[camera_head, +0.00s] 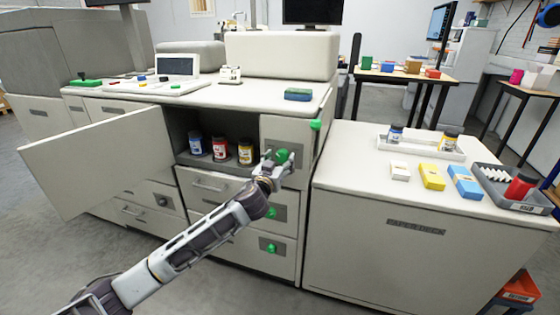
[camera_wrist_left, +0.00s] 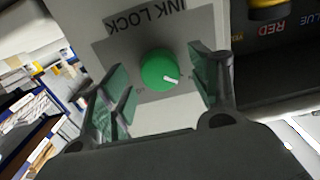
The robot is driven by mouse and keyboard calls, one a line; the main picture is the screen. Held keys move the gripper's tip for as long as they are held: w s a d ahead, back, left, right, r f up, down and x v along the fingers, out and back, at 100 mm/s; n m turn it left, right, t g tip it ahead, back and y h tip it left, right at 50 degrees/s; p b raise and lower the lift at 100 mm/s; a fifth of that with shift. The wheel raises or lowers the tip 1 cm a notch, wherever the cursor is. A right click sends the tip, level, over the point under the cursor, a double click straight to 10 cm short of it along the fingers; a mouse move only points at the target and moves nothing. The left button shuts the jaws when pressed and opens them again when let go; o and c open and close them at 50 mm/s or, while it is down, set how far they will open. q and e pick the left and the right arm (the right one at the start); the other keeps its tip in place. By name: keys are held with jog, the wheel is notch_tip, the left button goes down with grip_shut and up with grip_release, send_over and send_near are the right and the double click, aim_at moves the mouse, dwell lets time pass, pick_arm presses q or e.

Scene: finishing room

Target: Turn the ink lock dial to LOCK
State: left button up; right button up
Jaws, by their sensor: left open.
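The ink lock dial (camera_wrist_left: 158,69) is a round green knob with a white pointer mark on a grey plate (camera_wrist_left: 108,42) lettered INK LOCK. The white mark points to the lower right of the wrist picture; the small position lettering is too blurred to read. My left gripper (camera_wrist_left: 160,88) is open, with one green-padded finger on each side of the dial, apart from it. In the head view my left gripper (camera_head: 276,163) is at the front of the cabinet panel, and green shows there. My right gripper is not in view.
An open cabinet door (camera_head: 95,160) swings out at left. Blue, red and yellow-black ink jars (camera_head: 220,149) stand in the open compartment beside the panel. Green knobs (camera_head: 271,248) sit on the drawers below. A side cabinet (camera_head: 420,235) bearing several items stands at right.

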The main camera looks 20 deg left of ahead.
pick_arm(q)
jog(key=shift+w, duration=0.4)
jog(key=c, duration=1)
